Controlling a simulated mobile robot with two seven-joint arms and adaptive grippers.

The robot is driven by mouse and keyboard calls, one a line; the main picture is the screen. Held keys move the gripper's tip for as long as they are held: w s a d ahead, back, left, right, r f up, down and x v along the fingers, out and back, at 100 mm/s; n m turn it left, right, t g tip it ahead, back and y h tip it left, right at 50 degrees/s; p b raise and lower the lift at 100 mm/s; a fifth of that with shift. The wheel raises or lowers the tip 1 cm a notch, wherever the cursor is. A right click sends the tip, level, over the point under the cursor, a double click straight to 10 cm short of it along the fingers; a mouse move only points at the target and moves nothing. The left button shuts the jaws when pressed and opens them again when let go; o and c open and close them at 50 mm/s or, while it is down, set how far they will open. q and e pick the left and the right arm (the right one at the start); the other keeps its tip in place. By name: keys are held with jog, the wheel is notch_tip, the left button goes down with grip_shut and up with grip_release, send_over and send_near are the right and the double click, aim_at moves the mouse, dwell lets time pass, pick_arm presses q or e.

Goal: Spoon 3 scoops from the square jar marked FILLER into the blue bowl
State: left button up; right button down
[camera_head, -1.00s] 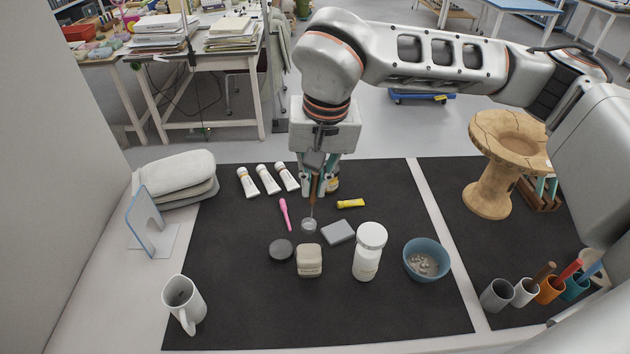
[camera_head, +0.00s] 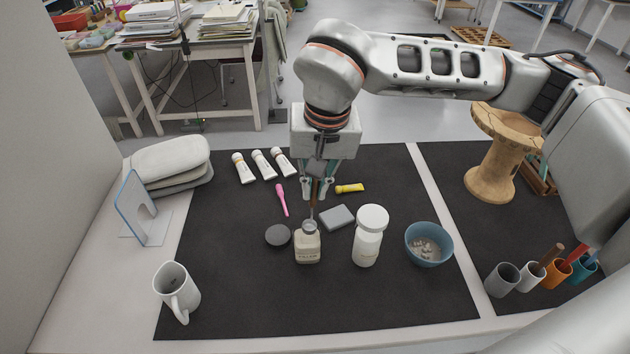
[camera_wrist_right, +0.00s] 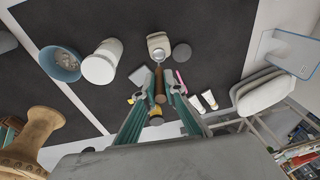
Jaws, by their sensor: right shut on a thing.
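My right gripper (camera_head: 317,190) is shut on the brown handle of a spoon (camera_head: 314,188), which points down. The spoon's handle also shows in the wrist view (camera_wrist_right: 160,84). The blue bowl (camera_head: 429,255) stands to the right and holds some grey lumps. It also shows in the wrist view (camera_wrist_right: 60,66). My left gripper is not in view.
A dark round lid (camera_head: 277,235) lies left of the jar, a grey block (camera_head: 337,217) behind it. A tall white jar (camera_head: 367,240) stands between jar and bowl. A white mug (camera_head: 176,292) stands front left; cups (camera_head: 503,280) stand right. The front mat is clear.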

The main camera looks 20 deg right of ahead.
aim_at(312, 207)
jog(key=shift+w+a+f+b, duration=0.1)
jog(key=shift+f+b, duration=0.9)
jog(key=shift+f, duration=1.5)
pick_arm(q)
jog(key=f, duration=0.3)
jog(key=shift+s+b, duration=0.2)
jog(key=shift+b, duration=0.15)
pick_arm(e)
jog(key=shift+w+a+f, duration=0.1)
jog(key=shift+f, duration=0.15)
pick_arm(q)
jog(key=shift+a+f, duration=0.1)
pick_arm(e)
jog(key=shift+r+p, duration=1.3)
jog(key=shift+r, duration=0.7)
jog(key=shift+s+d+r+p, duration=0.15)
jog(key=shift+r+p, duration=0.4)
jog(key=shift+r, duration=0.3)
jog(key=shift+s+d+r+p, duration=0.15)
jog(key=shift+r+p, duration=0.4)
jog(key=shift+r, duration=0.3)
jog(key=shift+r+p, duration=0.55)
jog(key=shift+r, duration=0.3)
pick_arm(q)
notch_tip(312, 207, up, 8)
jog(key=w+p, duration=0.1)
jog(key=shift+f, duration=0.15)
pick_arm(e)
jog(key=shift+r, duration=0.85)
